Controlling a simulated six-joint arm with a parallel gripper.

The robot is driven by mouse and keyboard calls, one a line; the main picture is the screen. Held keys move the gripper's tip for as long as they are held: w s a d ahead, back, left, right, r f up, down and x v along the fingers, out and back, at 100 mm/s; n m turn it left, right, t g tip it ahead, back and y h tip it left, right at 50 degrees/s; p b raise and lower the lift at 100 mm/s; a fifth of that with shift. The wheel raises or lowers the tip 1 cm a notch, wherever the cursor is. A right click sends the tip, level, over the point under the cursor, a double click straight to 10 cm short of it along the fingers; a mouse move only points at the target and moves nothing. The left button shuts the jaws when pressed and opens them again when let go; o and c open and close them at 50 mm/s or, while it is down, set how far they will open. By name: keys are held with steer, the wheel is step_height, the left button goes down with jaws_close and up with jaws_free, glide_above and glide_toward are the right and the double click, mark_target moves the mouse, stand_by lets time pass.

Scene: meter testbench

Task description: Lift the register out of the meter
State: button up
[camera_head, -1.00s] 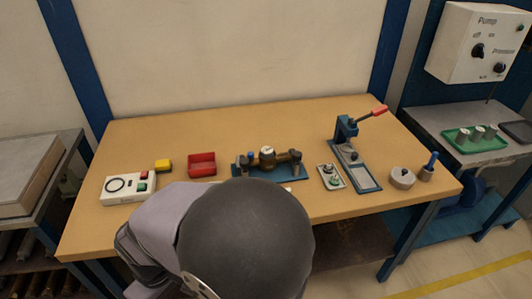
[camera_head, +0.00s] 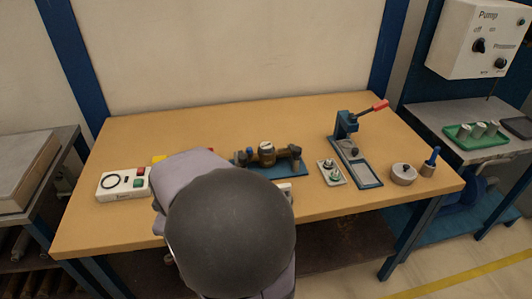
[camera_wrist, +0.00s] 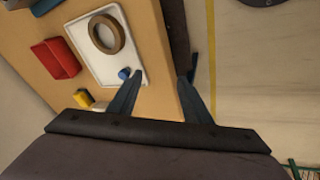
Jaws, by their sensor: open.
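The meter (camera_head: 268,160) is a brass body on a blue stand at the middle of the bench in the head view. The register (camera_head: 267,146) is the pale round top seated on it. Neither can be made out in the wrist view. My gripper (camera_wrist: 160,76) is open and empty in the wrist view, with its two dark fingers apart near the table's edge. In the head view my arm hides the gripper, so I cannot tell its exact distance from the meter.
In the wrist view, a white tray (camera_wrist: 90,66) holds a brown ring (camera_wrist: 107,33) and a small blue piece (camera_wrist: 124,73). A red bin (camera_wrist: 55,58) lies beyond. The head view shows a press (camera_head: 350,150) right of the meter and a switch box (camera_head: 123,184) at the left.

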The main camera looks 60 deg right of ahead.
steer(key=d+r, duration=0.1)
steer(key=d, duration=0.2)
steer(key=w+d+r+n+t+h+b, duration=0.1)
steer(key=d, duration=0.3)
steer(key=d+r+n+h, duration=0.1)
steer(key=d, duration=0.3)
steer(key=shift+w+t, duration=0.3)
steer(key=shift+w, duration=0.1)
steer(key=s+d+r+n+h+b, duration=0.1)
steer(key=s+d+r+n+h, duration=0.15)
steer(key=d, duration=0.45)
steer(key=s+d+r+n+h+b, duration=0.1)
steer(key=d+r+h, duration=0.15)
steer(key=d, duration=0.45)
steer(key=n+h+b, duration=0.1)
steer(key=n+b, duration=0.2)
steer(key=n, duration=0.1)
glide_toward(266, 145)
steer(key=w+r, duration=0.1)
steer(key=r, duration=0.1)
step_height(266, 145, down, 5)
steer(key=s+n+t+h+b, duration=0.2)
steer(key=n+b, duration=0.5)
steer(key=n, duration=0.4)
steer(key=shift+w+p+x, duration=0.2)
steer(key=shift+p+x, duration=0.3)
steer(key=shift+x, duration=2.7)
steer(key=shift+r, duration=0.2)
steer(key=c, duration=0.9)
